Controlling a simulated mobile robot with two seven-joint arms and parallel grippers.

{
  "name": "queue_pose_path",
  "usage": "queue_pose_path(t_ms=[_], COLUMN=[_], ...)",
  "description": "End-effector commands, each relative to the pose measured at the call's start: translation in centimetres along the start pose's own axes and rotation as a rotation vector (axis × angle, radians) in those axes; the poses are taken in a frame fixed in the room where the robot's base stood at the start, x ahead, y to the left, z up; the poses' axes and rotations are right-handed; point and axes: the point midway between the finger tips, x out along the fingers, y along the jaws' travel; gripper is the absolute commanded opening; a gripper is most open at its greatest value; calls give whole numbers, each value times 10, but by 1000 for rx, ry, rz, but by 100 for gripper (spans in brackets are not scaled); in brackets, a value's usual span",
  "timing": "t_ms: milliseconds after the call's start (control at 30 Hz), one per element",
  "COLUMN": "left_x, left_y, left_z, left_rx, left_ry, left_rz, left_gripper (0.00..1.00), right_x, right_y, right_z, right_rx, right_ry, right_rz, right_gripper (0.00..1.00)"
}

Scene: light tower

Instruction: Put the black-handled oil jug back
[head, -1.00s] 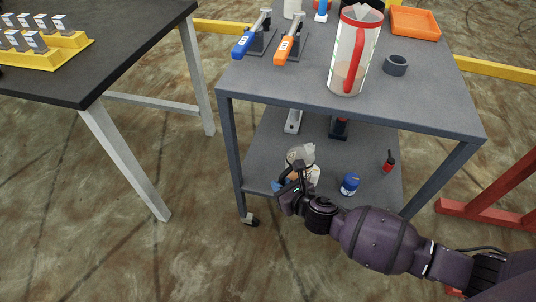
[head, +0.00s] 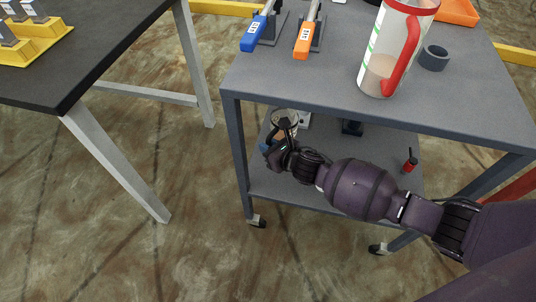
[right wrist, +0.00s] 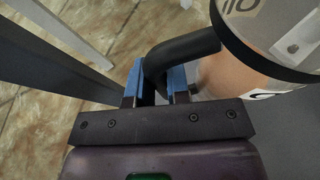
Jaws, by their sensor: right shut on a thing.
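The black-handled oil jug (right wrist: 275,45) fills the upper right of the right wrist view. It is a clear round vessel with a black band, printed letters and orange-brown contents. Its black handle (right wrist: 184,48) runs between the blue fingertips of my right gripper (right wrist: 155,85), which is shut on it. In the head view my right gripper (head: 272,147) is at the left front of the cart's lower shelf (head: 300,194). The jug's top (head: 285,118) shows just behind it, the rest mostly hidden. I cannot tell whether the jug touches the shelf. My left gripper is not in view.
The grey cart's top (head: 300,90) overhangs the lower shelf. It holds a red-handled jug (head: 395,55), a blue-handled tool (head: 254,35), an orange-handled tool (head: 304,42) and a dark ring (head: 433,57). A red bottle (head: 410,161) stands on the lower shelf. A black table (head: 90,45) is left.

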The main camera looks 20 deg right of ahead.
Motion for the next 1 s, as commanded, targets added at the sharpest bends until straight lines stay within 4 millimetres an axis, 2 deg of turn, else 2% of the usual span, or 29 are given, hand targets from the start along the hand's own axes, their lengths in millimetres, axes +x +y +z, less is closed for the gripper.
queue_pose_path(t_ms=[33,167,433,767,967,1000], left_x=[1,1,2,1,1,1], left_y=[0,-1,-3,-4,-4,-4], left_z=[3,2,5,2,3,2], left_rx=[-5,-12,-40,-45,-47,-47], left_ry=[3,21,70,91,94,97], left_rz=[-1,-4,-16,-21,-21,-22], left_gripper=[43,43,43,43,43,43], right_x=[3,6,17,19,20,20], right_y=[0,0,0,-1,-1,-1], right_z=[-8,-10,-42,-39,-44,-45], right_rx=[1,-1,3,-3,-3,-2], right_ry=[1,-4,1,-9,-7,-5], right_rz=[0,1,0,-1,-1,-1], right_gripper=[0,0,0,0,0,21])
